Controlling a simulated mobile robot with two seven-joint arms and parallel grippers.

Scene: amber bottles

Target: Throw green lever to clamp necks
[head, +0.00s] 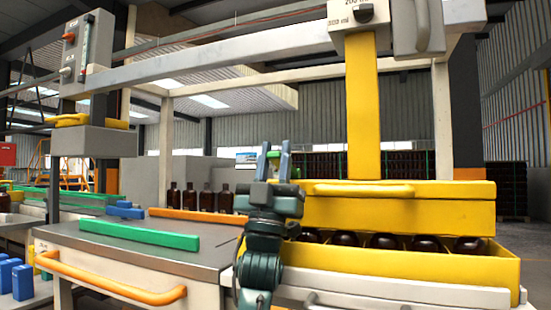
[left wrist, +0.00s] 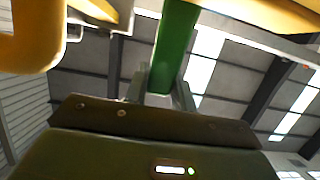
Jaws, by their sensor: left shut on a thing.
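My left gripper (head: 274,160) points upward in front of the yellow clamp head (head: 390,204), at its left end. It is shut on the green lever (head: 273,156), of which only a small piece shows between the fingers. In the left wrist view the green lever (left wrist: 174,45) runs up from between the fingers. The yellow head hangs from a yellow column (head: 363,110) above a yellow crate (head: 402,262). Dark rounded bottle tops (head: 384,241) show in the crate; their necks are hidden. My right gripper is in neither view.
Several amber bottles (head: 206,200) stand on the left behind an orange rail (head: 190,215). A grey table (head: 120,250) has a green bar (head: 140,235) and an orange handle (head: 110,285). A yellow handle (head: 364,189) juts from the head's front, right of my gripper.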

